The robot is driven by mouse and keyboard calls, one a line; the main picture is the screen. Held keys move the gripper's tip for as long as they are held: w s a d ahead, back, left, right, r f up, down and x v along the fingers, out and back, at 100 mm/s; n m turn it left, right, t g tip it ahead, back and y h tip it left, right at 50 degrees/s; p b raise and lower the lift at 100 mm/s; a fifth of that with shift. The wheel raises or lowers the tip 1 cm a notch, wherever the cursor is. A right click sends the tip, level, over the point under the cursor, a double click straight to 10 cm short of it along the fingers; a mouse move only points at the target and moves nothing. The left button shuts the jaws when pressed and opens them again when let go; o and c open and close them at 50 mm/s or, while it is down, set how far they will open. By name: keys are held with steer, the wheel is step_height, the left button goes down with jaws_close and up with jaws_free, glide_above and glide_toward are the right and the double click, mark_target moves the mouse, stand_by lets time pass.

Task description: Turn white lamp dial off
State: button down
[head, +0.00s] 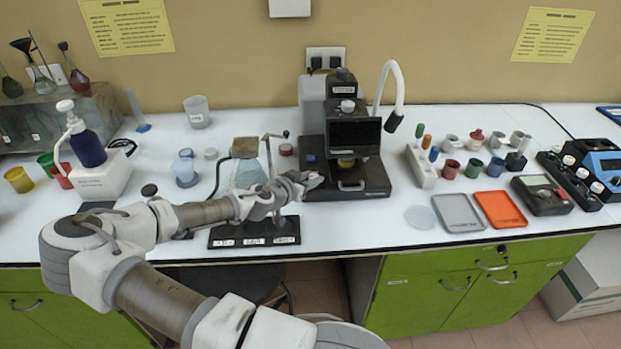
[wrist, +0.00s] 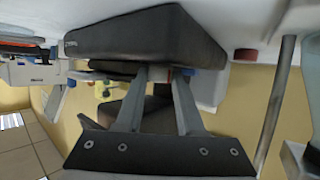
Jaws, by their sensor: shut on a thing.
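The black instrument (head: 345,170) stands at the middle of the bench, with a white gooseneck lamp (head: 392,72) curving over its right side. My gripper (head: 313,181) is at the left front corner of the instrument's base. In the wrist view my two fingers (wrist: 164,74) are shut on a small dial (wrist: 160,75) against the dark base (wrist: 145,38). The fingers cover much of the dial, so its setting cannot be read. A small blue part (head: 310,158) shows on the base top just above my gripper.
A retort stand with a flask (head: 250,175) stands close left of my gripper, and its black base (head: 255,232) lies under my forearm.

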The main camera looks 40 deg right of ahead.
steer(key=shift+s+d+n+t+y, duration=0.15)
steer(key=shift+n+t+y, duration=0.2)
steer(key=shift+n+t, duration=0.45)
steer(key=shift+s+n+t+y, duration=0.1)
steer(key=shift+n+t+y, duration=0.25)
steer(key=shift+n+t, duration=0.45)
steer(key=shift+s+n+t+y+b, duration=0.1)
steer(key=shift+n+t+y+b, duration=0.5)
steer(key=shift+n+t, duration=0.7)
steer(key=shift+t, duration=0.3)
steer(key=c, duration=0.5)
jaws_free()
